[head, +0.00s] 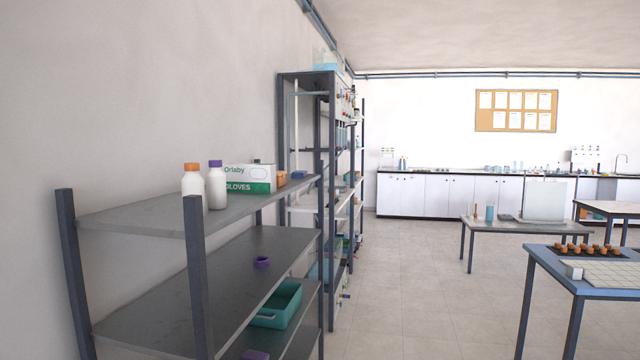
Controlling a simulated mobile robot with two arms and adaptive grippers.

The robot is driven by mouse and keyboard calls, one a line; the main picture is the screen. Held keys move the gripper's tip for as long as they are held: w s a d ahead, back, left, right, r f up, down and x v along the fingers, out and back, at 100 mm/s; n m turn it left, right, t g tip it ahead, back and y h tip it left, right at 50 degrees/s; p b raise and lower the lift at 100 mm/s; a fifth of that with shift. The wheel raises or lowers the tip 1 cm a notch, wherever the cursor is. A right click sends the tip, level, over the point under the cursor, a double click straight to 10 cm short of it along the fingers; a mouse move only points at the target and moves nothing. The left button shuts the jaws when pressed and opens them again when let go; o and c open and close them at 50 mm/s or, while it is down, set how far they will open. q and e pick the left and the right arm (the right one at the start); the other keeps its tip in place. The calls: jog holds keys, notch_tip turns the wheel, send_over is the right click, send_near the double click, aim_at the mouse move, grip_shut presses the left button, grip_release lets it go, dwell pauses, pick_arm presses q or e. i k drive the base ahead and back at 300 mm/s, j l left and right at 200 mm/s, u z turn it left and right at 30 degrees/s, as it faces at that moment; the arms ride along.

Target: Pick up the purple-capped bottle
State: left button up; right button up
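The purple-capped bottle (216,187) is white and stands upright on the top shelf of a grey metal rack (140,220) at the left in the head view. A similar white bottle with an orange cap (193,187) stands close beside it on its left. A dark rack post rises just in front of the two bottles. Neither of my grippers is in view.
A green-and-white glove box (249,179) stands right of the bottles. The middle shelf holds a purple ring-like item (262,262); a teal bin (277,305) sits lower. Tables, including a blue one (590,275), stand right. The tiled floor (420,300) between is clear.

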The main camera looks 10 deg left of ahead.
aim_at(215, 177)
jog(key=i+l+z, duration=0.25)
jog(key=i, duration=1)
jog(key=i+u, duration=0.35)
jog(key=i+l+u, duration=0.1)
jog(key=u, duration=0.3)
jog(key=i+l+u, duration=0.35)
jog(key=i+j, duration=0.05)
jog(key=j, duration=0.05)
